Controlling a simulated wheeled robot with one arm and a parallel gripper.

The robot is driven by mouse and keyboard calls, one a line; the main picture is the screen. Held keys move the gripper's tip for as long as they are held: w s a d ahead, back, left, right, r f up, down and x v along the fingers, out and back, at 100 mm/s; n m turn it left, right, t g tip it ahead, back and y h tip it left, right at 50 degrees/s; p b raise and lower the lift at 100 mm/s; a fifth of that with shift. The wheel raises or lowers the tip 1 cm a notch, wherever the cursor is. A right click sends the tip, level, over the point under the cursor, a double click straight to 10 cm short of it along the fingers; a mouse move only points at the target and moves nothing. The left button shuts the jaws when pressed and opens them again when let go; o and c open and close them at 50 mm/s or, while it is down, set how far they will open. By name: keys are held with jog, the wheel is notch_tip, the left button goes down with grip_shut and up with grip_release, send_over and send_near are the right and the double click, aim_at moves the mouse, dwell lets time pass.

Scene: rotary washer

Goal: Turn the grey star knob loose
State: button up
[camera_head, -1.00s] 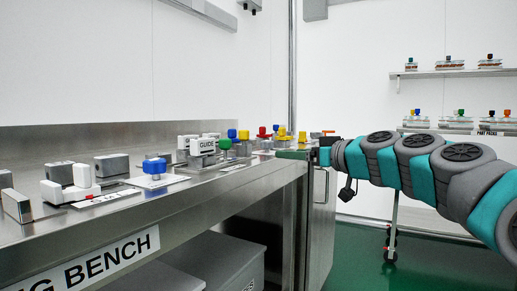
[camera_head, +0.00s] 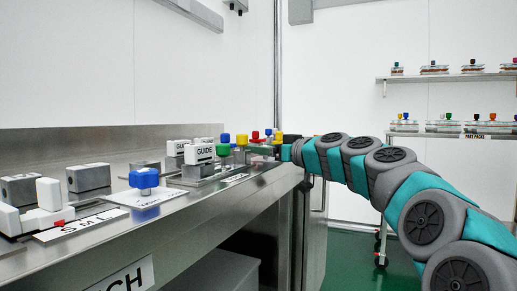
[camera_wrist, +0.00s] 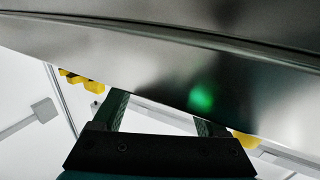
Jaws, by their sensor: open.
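I cannot make out a grey star knob in either view. In the head view my gripper (camera_head: 284,152) is at the far right end of the steel bench, beside a cluster of coloured knobs, and is small and partly hidden there. In the wrist view my gripper (camera_wrist: 163,112) shows its dark base and two separated fingers, open, with nothing seen between them. A smooth metal surface (camera_wrist: 240,65) with a green reflection fills the upper part, behind the fingers.
The steel bench (camera_head: 215,215) runs along the left. Wall shelves (camera_head: 450,74) with part packs stand at the right. Green floor is open between.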

jog(key=shift+x, duration=1.15)
jog(key=shift+d+r, duration=0.1)
grip_shut()
